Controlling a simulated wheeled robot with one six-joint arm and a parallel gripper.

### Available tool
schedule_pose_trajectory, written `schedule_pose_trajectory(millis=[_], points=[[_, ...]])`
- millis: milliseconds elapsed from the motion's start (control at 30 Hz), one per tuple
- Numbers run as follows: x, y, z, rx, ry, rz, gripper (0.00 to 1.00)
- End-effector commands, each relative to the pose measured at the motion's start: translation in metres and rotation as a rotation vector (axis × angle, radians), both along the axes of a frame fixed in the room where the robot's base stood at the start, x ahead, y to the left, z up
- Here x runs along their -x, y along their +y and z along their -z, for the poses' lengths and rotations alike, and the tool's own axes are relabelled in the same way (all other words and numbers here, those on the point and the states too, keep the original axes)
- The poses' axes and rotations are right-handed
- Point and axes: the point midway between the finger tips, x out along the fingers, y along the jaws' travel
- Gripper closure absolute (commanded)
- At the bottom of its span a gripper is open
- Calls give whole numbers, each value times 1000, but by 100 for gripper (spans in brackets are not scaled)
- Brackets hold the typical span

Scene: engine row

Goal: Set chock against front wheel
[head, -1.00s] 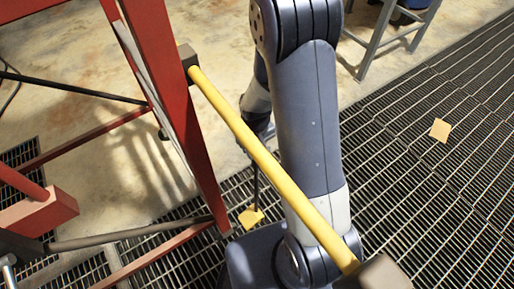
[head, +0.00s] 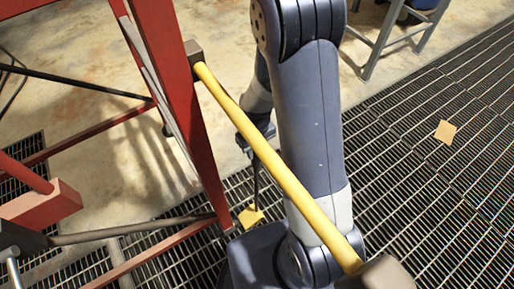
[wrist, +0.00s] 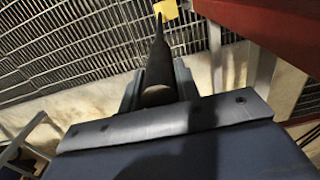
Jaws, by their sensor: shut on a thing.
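My gripper (head: 253,146) shows in the head view left of my arm, partly behind a yellow bar. It is shut on a dark rod that hangs down to a small yellow piece, perhaps the chock (head: 251,216), low over or on the grating. Whether the piece touches the grating I cannot tell. In the wrist view the jaws (wrist: 158,88) close around the dark rod, and the yellow piece (wrist: 166,9) shows at its far end. The yellow piece is close to the foot of a red leg (head: 200,140). No front wheel can be made out clearly.
The long yellow bar (head: 270,150) with dark ends crosses in front of my arm. Red frame parts and a dark pipe (head: 130,230) stand at left. A flat yellow square (head: 445,132) lies on the open grating (head: 430,210) at right. A grey stand (head: 385,40) is behind.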

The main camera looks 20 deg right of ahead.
Motion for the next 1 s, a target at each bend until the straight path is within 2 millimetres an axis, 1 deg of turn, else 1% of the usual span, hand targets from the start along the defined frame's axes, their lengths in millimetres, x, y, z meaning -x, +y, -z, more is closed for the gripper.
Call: schedule_pose_trajectory(millis=[33, 1000], points=[[-1, 1, -2, -1, -5, 0, 100], [2, 12, -2, -1, -5, 0, 100]])
